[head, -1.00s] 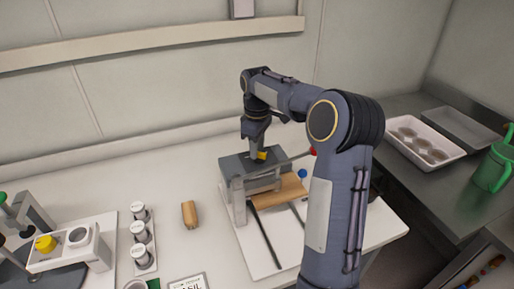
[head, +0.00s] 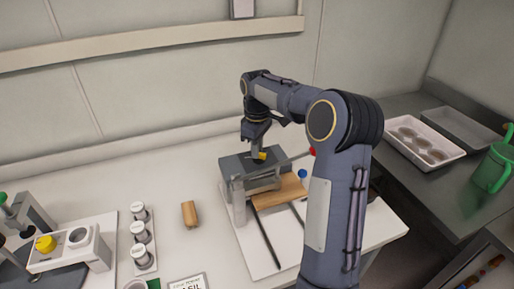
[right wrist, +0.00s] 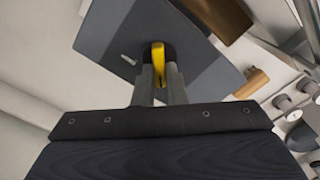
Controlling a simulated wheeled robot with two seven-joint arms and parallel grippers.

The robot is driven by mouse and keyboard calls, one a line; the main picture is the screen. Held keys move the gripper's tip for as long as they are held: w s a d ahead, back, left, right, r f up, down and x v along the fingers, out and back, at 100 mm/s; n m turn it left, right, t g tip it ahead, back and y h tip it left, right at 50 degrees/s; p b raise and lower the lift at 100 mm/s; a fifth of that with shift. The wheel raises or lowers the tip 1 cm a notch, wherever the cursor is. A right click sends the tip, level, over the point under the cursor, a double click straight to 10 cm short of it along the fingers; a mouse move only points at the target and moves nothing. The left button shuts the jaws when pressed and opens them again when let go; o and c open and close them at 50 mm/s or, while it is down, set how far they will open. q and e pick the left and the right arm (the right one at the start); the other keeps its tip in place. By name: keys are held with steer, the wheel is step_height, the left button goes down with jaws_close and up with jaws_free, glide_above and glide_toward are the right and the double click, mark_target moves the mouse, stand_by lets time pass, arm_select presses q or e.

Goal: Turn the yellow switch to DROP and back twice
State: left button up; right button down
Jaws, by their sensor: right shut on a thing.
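The yellow switch (head: 262,156) sits on top of a dark grey box (head: 236,163) on a device at the middle of the bench. In the right wrist view the switch (right wrist: 158,58) is a yellow bar on a round black base, with a small pale mark on the box to its left. My right gripper (head: 257,150) reaches down from above onto the switch. Its two fingers also show in the right wrist view (right wrist: 160,82), shut on the yellow bar from both sides. Any DROP lettering is too small to read. My left gripper is not in view.
The device has a wooden block (head: 280,192), a red knob (head: 312,152) and a blue knob (head: 302,174). A loose wooden piece (head: 189,214) lies to its left, near a rack of capped vials (head: 144,256). A white tray (head: 425,143) stands at the right.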

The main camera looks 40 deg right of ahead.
steer(key=m+p, duration=0.1)
steer(key=m, duration=0.2)
steer(key=shift+d+r, duration=0.1)
steer(key=shift+r, duration=0.05)
steer(key=m+p, duration=0.1)
steer(key=m, duration=0.3)
steer(key=shift+d+m+p, duration=0.1)
steer(key=shift+m+p, duration=0.25)
steer(key=shift+m, duration=0.05)
steer(key=m+p, duration=0.1)
steer(key=m, duration=0.4)
steer(key=shift+d, duration=0.15)
steer(key=shift+s+d+m+p, duration=0.1)
steer(key=shift+m+p, duration=0.35)
steer(key=shift+m, duration=2.05)
steer(key=c, duration=1.5)
jaws_free()
